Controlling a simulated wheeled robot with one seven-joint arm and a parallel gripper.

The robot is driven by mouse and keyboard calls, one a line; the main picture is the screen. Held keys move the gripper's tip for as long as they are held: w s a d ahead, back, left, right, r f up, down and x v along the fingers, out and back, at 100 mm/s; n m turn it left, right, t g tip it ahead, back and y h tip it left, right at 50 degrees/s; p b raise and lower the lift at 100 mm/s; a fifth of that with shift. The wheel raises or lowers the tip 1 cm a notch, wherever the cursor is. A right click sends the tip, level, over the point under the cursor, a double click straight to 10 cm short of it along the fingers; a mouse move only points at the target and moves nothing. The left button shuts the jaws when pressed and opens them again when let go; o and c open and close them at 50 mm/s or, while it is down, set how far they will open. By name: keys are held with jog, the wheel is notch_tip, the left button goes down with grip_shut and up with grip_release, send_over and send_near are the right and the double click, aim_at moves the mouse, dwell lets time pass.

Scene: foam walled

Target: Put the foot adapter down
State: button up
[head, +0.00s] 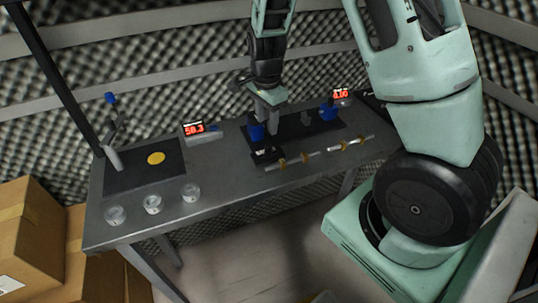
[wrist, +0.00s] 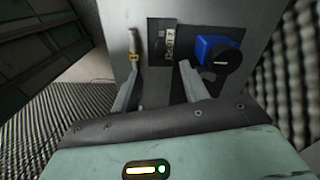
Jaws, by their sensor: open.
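My gripper (head: 268,101) is over the middle of the grey table, at its back half. In the wrist view its two pale fingers (wrist: 160,92) are spread apart with nothing seen between them. A small black square piece (wrist: 159,42) with a pale label lies just beyond the fingertips; the label is too small to read surely. It also shows at the table's front in the head view (head: 267,156). A blue block with a round black face (wrist: 217,54) is right of it, close to the right finger. I cannot tell which piece is the foot adapter.
Thin rods with brass-coloured parts (head: 345,146) lie along the table's front edge (head: 240,197). Another blue piece (head: 328,112) stands at right. Cardboard boxes (head: 30,235) stand beside the table.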

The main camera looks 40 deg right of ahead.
aim_at(268, 146)
notch_tip(268, 146, down, 6)
jog(key=shift+p, duration=0.35)
jog(key=shift+d+f+p, duration=0.15)
jog(key=shift+f+p, duration=0.3)
jog(key=shift+f, duration=0.9)
jog(key=shift+d+f+p, duration=0.1)
jog(key=shift+f+p, duration=0.35)
jog(key=shift+f, duration=0.85)
grip_shut()
